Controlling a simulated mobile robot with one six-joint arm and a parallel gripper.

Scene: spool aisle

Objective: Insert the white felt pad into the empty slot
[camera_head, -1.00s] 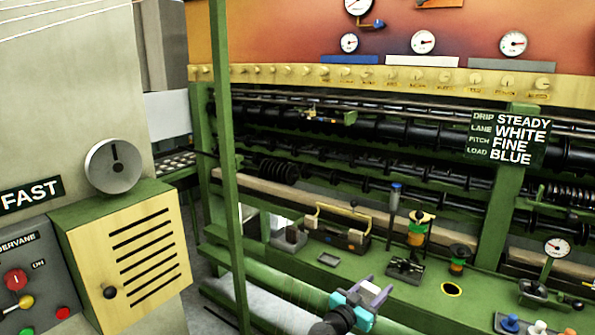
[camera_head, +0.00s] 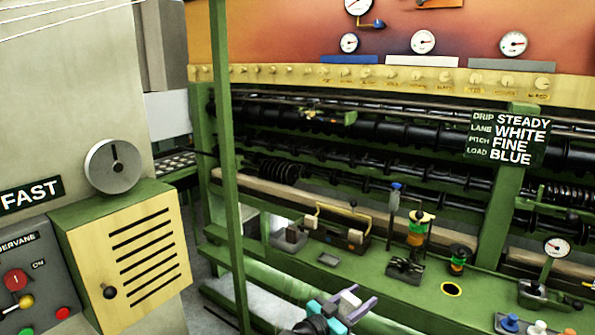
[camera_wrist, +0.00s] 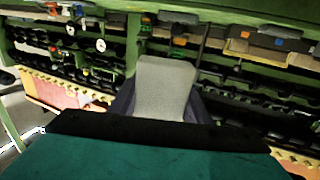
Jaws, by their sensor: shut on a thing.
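My gripper (camera_head: 352,302) is shut on the white felt pad (camera_head: 349,298), low in the head view, in front of the green bench. In the wrist view the pad (camera_wrist: 163,88) stands up between the dark fingers as a pale block with a rounded top. It is clear of the bench fittings. I cannot tell for certain which opening is the empty slot. A dark holder with a yellow handle (camera_head: 338,236) stands on the bench behind the gripper, with pale blocks at it. A small grey tray (camera_head: 328,260) lies in front of it.
A green post (camera_head: 228,150) stands left of the bench. A yellow vented box (camera_head: 130,255) is at the left. Coloured knobs (camera_head: 537,326) sit at lower right.

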